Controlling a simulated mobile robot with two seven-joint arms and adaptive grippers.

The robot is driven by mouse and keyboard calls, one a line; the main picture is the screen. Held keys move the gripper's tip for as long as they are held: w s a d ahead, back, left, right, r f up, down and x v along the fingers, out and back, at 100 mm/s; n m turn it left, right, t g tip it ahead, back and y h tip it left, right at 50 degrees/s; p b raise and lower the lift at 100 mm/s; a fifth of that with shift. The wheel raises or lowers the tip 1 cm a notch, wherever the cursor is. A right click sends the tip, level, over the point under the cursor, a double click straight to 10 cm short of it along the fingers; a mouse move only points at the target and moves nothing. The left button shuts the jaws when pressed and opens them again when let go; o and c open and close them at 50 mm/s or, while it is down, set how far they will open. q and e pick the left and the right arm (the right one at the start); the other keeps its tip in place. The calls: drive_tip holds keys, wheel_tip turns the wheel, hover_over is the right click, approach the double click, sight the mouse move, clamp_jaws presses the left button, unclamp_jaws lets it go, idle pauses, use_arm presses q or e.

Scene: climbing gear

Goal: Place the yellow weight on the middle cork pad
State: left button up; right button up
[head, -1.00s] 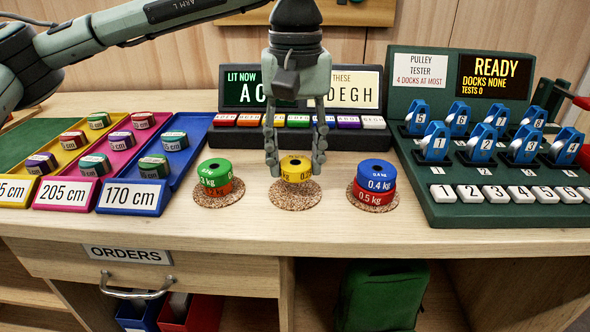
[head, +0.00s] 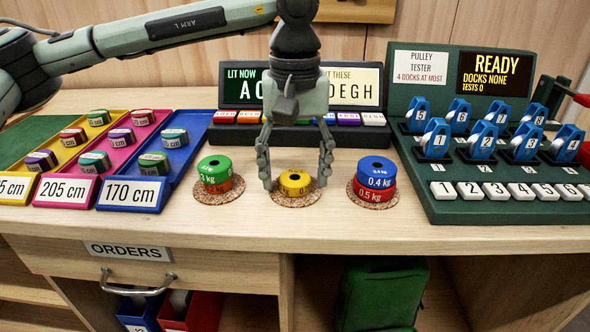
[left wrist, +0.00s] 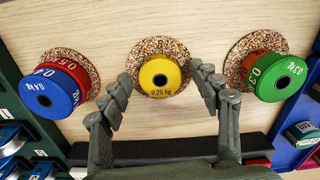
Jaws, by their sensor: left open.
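The yellow weight (head: 295,183) sits flat on the middle cork pad (head: 312,195). In the left wrist view the weight (left wrist: 159,78) lies within the rim of that pad (left wrist: 158,44) and is marked 0.25 kg. My left gripper (head: 296,182) is open, with its fingers apart on either side of the weight and not touching it. In the left wrist view its fingertips (left wrist: 163,76) frame the weight with gaps on both sides. My right gripper is not in view.
A green weight (head: 214,168) on an orange one stands on the left cork pad. A blue weight (head: 376,171) on a red one stands on the right pad. Colored trays (head: 132,193) lie left. The pulley tester (head: 470,214) stands right, the lettered button box (head: 340,133) behind.

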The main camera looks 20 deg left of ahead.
sight(295, 177)
use_arm(q)
drive_tip(key=shift+r, duration=0.1)
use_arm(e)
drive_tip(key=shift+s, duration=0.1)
use_arm(q)
drive_tip(key=shift+w+r, duration=0.1)
drive_tip(key=shift+r, duration=0.85)
wheel_tip(295, 177, up, 10)
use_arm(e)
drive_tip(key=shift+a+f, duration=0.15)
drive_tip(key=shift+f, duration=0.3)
